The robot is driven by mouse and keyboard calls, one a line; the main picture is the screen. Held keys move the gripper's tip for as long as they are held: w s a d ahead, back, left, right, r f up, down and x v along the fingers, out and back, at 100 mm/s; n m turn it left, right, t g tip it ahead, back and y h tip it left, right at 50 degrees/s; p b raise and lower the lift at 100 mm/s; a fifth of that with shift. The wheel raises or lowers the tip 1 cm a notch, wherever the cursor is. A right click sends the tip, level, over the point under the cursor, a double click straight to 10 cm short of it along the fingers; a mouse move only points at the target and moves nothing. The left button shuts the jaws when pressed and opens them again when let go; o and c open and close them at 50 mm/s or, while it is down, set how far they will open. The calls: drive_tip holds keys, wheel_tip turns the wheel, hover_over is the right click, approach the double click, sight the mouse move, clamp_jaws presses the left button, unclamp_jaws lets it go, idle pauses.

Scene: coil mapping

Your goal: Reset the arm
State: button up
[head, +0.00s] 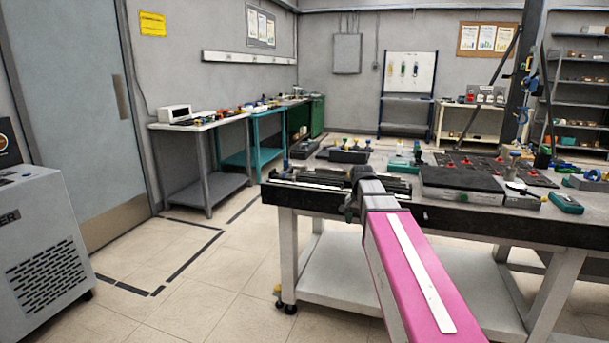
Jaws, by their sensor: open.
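My arm, with a pink link carrying a white strip, reaches up from the bottom of the head view to the front edge of the dark-topped workbench (470,222). My gripper (353,204) is the small dark part at the far end of the arm, by the bench's front edge. It is open, and I see nothing held in it. Its fingers are small and partly hidden by the arm, so the gap between them is hard to make out.
The bench bears a black plate (460,184), a green box (566,203) and several small parts. Side tables (190,125) line the left wall. A grey machine (45,240) stands at the left. The tiled floor (215,270) between it and the bench is clear.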

drive_tip(key=s+f+n, duration=0.3)
drive_tip(key=s+f, duration=0.5)
drive_tip(key=f, duration=0.2)
drive_tip(key=s+f+n, duration=0.3)
drive_tip(key=s+f, duration=0.5)
drive_tip(key=f, duration=0.3)
drive_tip(key=shift+a+f+n, duration=0.2)
drive_tip(key=shift+n, duration=0.1)
